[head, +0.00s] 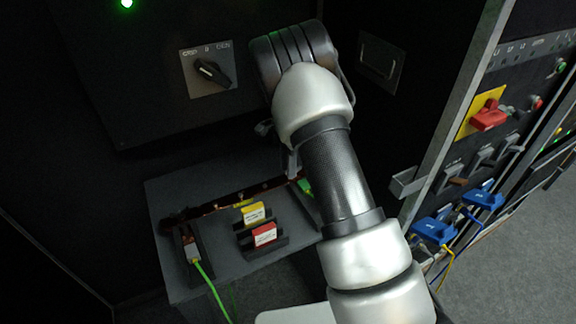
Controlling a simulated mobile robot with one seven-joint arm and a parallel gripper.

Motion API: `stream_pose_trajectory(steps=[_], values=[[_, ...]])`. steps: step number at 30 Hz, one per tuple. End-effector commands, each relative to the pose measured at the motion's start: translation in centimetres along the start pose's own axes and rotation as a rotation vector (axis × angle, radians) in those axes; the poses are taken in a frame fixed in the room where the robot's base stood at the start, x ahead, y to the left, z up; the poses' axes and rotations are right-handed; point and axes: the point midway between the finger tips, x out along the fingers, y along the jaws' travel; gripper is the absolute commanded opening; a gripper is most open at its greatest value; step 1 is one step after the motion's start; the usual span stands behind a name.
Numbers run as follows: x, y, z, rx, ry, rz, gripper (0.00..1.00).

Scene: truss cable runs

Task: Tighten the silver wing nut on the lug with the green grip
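A dark copper-coloured bar (235,200) runs across the back of a grey shelf (175,283). A bright green piece (305,187), which may be the green grip, shows at the bar's right end, partly hidden by my arm. A lug-like end (192,250) with a green cable (212,290) sits in a dark holder at the shelf's left. My gripper (291,163) points down near the bar's right end, beside the green piece. My arm hides most of it, so its fingers and any contact cannot be made out. I cannot pick out the silver wing nut.
A yellow-labelled block (253,213) and a red-labelled block (264,235) stand in dark holders mid-shelf. A rotary switch (210,72) is on the panel above. At right, a metal-edged panel carries a red switch (489,115) and blue clamps (434,230) with cables.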

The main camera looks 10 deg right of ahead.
Motion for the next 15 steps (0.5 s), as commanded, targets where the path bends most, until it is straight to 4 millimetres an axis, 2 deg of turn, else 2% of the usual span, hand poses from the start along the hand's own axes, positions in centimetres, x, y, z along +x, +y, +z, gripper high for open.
stream_pose_trajectory(steps=[4,7,15], values=[[-0.6,0.0,0.0,0.000,0.000,-0.001,0.25],[-1.9,-0.1,0.0,0.000,0.000,-0.003,0.25],[-8.3,-0.2,0.0,-0.001,0.000,-0.006,0.25]])
